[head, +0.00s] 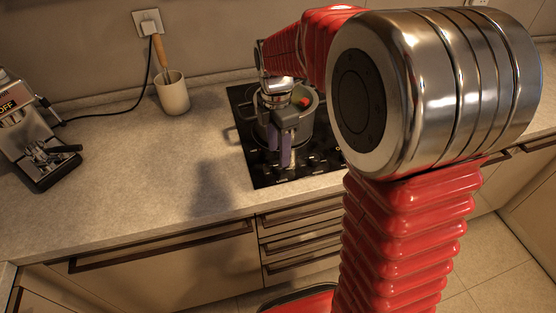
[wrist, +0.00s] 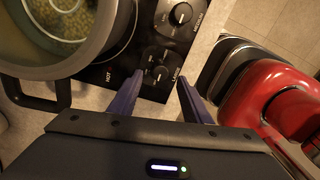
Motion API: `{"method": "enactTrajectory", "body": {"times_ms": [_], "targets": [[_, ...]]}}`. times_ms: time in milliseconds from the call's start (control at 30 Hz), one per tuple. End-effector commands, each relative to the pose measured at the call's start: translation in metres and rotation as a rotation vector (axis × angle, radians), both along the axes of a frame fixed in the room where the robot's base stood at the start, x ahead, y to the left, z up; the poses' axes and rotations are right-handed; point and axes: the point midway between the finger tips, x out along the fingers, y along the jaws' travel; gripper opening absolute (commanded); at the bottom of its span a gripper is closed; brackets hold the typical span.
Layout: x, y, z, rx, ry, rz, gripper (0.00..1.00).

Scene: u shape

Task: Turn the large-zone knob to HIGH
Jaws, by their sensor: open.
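The large-zone knob (wrist: 159,73) is a black dial with a white mark and small print on the cooktop's front strip. It shows in the wrist view, between and just beyond my fingertips. My gripper (wrist: 160,80) is open, with one dark purple finger on each side of the knob. I cannot tell whether the fingers touch it. In the head view my gripper (head: 286,160) points down over the front of the black cooktop (head: 261,172). The knob's exact setting is too small to read.
A pot (wrist: 92,58) with food stands on the cooktop, its handle close to my left finger. A second knob (wrist: 181,14) sits beside the first. A utensil crock (head: 173,95) and coffee machine (head: 33,140) stand left. The counter (head: 150,165) between is clear.

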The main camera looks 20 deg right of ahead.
Motion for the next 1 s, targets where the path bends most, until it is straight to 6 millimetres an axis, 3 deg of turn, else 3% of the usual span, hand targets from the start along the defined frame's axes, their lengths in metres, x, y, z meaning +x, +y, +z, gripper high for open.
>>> {"method": "enactTrajectory", "body": {"times_ms": [300, 667, 1000], "targets": [[-0.002, -0.001, -0.04, 0.0, 0.001, -0.001, 0.44], [-0.002, -0.001, -0.045, 0.0, 0.0, -0.001, 0.44], [-0.002, -0.001, -0.045, 0.0, 0.0, -0.001, 0.22]]}}
